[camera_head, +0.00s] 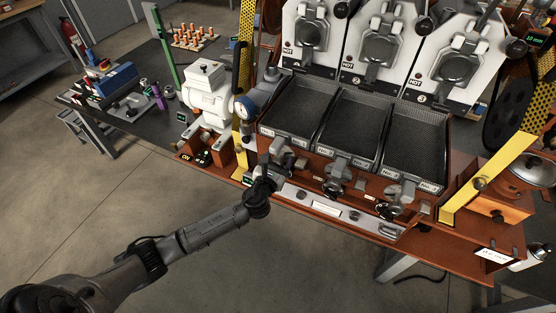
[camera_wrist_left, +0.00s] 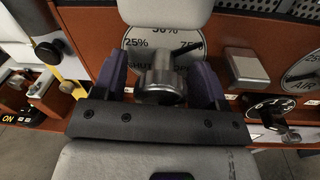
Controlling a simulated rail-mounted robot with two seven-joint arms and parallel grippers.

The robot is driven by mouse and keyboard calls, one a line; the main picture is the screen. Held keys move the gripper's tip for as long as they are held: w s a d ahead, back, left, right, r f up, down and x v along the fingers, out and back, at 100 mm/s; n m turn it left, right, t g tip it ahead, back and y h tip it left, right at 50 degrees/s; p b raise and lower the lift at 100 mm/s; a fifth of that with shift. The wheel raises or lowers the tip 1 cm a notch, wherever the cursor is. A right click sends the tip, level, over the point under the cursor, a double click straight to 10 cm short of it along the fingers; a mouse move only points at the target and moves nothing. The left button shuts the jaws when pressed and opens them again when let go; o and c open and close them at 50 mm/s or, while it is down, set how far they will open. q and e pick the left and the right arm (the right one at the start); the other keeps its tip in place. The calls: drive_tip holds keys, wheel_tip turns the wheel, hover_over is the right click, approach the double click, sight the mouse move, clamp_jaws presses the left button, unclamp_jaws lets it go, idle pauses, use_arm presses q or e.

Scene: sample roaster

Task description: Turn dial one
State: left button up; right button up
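My left gripper (camera_head: 262,178) is at the left end of the roaster's front panel, in front of the first roaster's controls. In the left wrist view its two purple fingers (camera_wrist_left: 160,82) are apart, one on each side of a grey metal knob (camera_wrist_left: 161,76). I cannot tell whether they touch it. Behind the knob is a white round scale marked 25%, 50% and 75% (camera_wrist_left: 140,38). Just right is a black numbered dial (camera_wrist_left: 268,106) with a metal knob, partly cut by darkness. I cannot tell which carries the name dial one. My right gripper is not in view.
A square metal block (camera_wrist_left: 246,68) and a white AIR scale (camera_wrist_left: 303,72) lie right of the fingers. More knobs (camera_head: 335,187) line the panel to the right. A yellow upright (camera_head: 244,90) and a white machine (camera_head: 206,92) stand left. Floor in front is clear.

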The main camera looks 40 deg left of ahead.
use_arm(q)
drive_tip(key=c, duration=0.9)
drive_tip(key=shift+o, duration=0.2)
drive_tip(key=shift+n, duration=0.3)
